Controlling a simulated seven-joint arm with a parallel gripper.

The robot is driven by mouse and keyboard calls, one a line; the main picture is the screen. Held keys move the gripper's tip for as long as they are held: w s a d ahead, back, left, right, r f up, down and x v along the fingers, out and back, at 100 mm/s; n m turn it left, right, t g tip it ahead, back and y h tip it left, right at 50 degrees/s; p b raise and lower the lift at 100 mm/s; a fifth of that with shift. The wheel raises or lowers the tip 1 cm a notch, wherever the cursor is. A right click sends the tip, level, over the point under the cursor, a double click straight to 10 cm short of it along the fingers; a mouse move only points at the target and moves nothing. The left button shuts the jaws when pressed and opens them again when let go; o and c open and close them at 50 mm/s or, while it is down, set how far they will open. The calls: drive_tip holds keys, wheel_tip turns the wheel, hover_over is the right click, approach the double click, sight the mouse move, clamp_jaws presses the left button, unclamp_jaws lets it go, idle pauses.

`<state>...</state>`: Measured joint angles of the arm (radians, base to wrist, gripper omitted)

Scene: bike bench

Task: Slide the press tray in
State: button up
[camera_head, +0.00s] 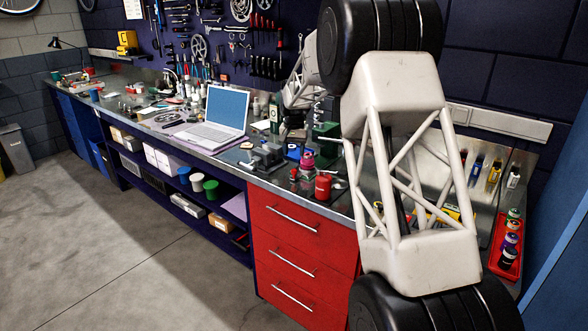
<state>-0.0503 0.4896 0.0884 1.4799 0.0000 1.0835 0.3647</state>
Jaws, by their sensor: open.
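A green machine (326,138), which looks like a bench press, stands on the bench behind the red drawers, partly covered by my arm. I cannot make out its tray for certain at this size. My gripper (284,133) hangs small and dark below the pale end of my arm, just left of the green machine and above the bench top. It is open, and I see nothing held in it. Whether it touches anything is too small to tell.
A grey vise-like block (264,156), a red can (323,187) and small pots crowd the bench near the gripper. An open laptop (219,118) stands to the left. A red bin (510,243) with bottles is at right. The floor in front is clear.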

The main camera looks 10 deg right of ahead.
sight(294, 169)
drive_tip(key=shift+f, duration=3.75)
drive_tip(key=shift+c, duration=0.5)
clamp_jaws()
